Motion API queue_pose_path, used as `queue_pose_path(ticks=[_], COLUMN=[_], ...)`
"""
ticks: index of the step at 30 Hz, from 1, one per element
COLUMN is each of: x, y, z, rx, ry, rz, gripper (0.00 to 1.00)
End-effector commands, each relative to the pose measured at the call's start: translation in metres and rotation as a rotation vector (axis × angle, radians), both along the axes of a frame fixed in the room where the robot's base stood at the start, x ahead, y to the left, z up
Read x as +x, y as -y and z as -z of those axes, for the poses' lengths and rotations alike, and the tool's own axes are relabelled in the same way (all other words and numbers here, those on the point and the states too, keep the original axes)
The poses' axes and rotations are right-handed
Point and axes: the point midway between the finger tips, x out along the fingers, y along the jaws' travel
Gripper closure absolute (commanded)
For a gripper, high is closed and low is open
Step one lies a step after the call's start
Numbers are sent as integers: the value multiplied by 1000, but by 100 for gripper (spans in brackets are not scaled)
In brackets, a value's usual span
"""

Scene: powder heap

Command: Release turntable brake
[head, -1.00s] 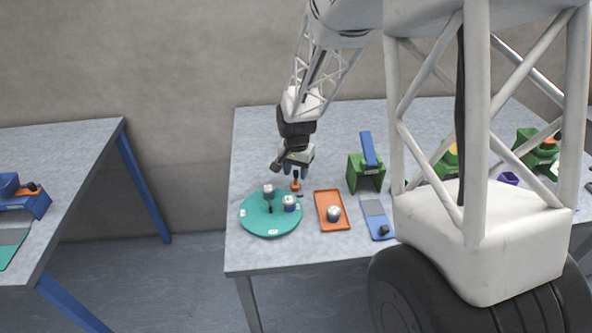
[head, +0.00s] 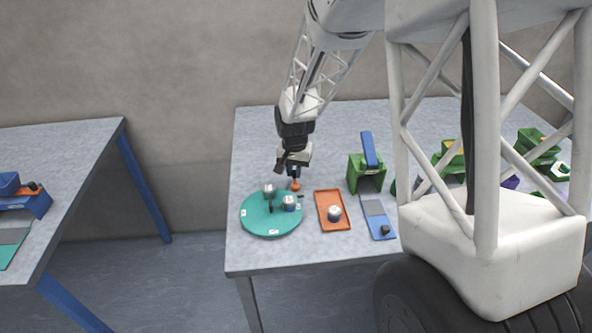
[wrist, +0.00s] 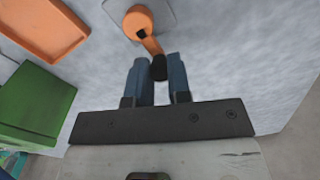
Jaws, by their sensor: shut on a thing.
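The teal turntable (head: 258,226) lies on the table with two small white-topped containers on it. The orange brake lever (head: 296,186) stands just behind its right edge. In the wrist view the orange lever (wrist: 139,24) sits on a light grey base plate, and its arm ends in a black knob (wrist: 159,68). My gripper (wrist: 160,72) has its two blue fingers on either side of the black knob, shut on it. In the head view my gripper (head: 294,172) is low over the lever, and its fingers partly hide it.
An orange tray (head: 320,218) with a white-topped container stands right of the turntable. A green block with a blue flap (head: 366,172) and a blue plate (head: 377,226) are farther right.

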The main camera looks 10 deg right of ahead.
Motion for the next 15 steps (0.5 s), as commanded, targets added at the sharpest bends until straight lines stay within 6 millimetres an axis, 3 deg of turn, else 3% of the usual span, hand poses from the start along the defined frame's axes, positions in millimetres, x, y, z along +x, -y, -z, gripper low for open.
queue_pose_path(ticks=[11,12,15], x=[0,0,0], y=[-2,-2,-2], z=[-1,-1,-1], rx=[1,1,1], ry=[1,1,1], rz=[-37,-37,-37], gripper=[100,79,63])
